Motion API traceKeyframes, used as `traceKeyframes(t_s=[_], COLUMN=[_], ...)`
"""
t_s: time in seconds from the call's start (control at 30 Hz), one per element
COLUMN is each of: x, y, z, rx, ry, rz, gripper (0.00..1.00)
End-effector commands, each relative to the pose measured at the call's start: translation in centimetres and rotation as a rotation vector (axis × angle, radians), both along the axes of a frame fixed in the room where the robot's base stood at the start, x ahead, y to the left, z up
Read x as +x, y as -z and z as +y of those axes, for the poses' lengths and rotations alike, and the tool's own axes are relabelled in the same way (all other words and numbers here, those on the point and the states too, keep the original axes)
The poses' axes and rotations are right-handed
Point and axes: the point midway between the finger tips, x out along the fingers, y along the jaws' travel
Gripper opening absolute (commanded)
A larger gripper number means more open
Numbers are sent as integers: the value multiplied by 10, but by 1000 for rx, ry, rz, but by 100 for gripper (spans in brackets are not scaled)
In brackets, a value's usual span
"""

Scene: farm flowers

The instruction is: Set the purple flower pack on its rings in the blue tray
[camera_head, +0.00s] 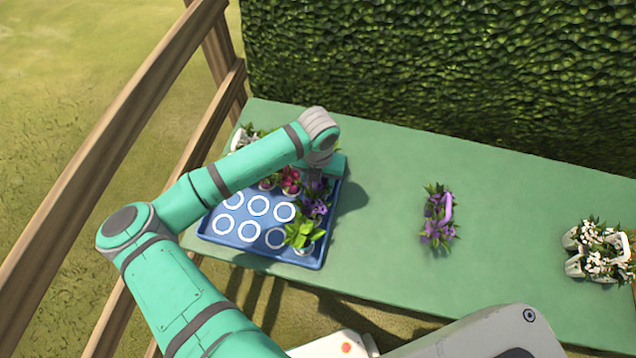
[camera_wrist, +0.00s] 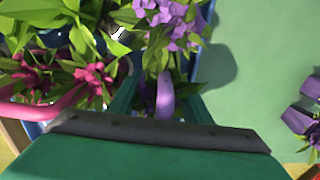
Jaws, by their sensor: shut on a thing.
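A purple flower pack (camera_head: 316,204) with a purple handle is at the right side of the blue tray (camera_head: 318,258). My gripper (camera_head: 318,178) is above it. In the wrist view the purple flowers (camera_wrist: 172,22) show ahead, and my gripper (camera_wrist: 160,100) is shut on the purple handle (camera_wrist: 165,92). Whether the pots touch the tray floor is hidden by leaves and my arm. Several white rings (camera_head: 258,206) show bare on the tray's left and front. A second purple pack (camera_head: 438,222) stands on the green table.
Red flowers (camera_head: 290,180) with a pink handle (camera_wrist: 70,98) stand close left of the held pack. White flowers (camera_head: 600,250) are at the table's far right. The green table (camera_head: 385,180) is clear between.

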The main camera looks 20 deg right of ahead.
Motion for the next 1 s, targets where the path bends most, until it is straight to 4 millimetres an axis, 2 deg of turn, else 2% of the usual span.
traceKeyframes(t_s=[0.23,0.27,0.67,0.77,1.0], x=[0,0,0,0,1], y=[3,3,-2,-13,-60], z=[0,0,0,0,0], rx=[0,1,0,1,1], ry=[0,0,0,1,1], rz=[0,1,-1,-1,-3], gripper=[9,52,53,53,53])
